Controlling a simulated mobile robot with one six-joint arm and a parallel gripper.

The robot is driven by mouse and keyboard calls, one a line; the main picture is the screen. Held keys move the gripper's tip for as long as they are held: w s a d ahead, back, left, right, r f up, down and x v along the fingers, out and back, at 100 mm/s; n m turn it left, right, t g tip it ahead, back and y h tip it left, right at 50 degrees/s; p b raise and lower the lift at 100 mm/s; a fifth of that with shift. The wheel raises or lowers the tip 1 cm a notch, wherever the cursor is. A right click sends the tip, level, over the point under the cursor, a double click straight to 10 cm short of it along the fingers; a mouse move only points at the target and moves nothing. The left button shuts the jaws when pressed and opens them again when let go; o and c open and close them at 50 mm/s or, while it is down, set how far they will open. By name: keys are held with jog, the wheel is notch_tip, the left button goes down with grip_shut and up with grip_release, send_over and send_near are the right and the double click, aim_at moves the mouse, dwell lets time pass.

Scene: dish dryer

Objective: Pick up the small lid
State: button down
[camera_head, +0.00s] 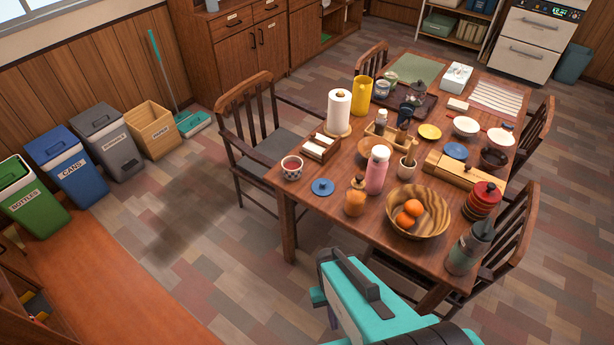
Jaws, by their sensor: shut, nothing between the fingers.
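A small blue lid (322,187) with a knob on top lies flat on the wooden table (285,183), near its left front corner. It stands clear between a patterned cup (292,168) and an orange-brown jar (355,200). My gripper (330,256) is at the bottom middle, in front of the table and well apart from the lid. It is shut and empty; its fingertips are hard to make out.
A pink bottle (376,170), a wooden bowl with oranges (416,212), a paper towel roll (338,109) and a dark bottle (470,247) crowd the table. A blue disc (455,151) lies farther back. A chair (255,125) stands at the left; floor is free beyond it.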

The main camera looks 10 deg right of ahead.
jog(key=r+p, duration=0.2)
jog(key=r, duration=0.1)
jog(key=r+p, duration=0.1)
jog(key=p, duration=0.1)
jog(key=shift+w+r, duration=0.25)
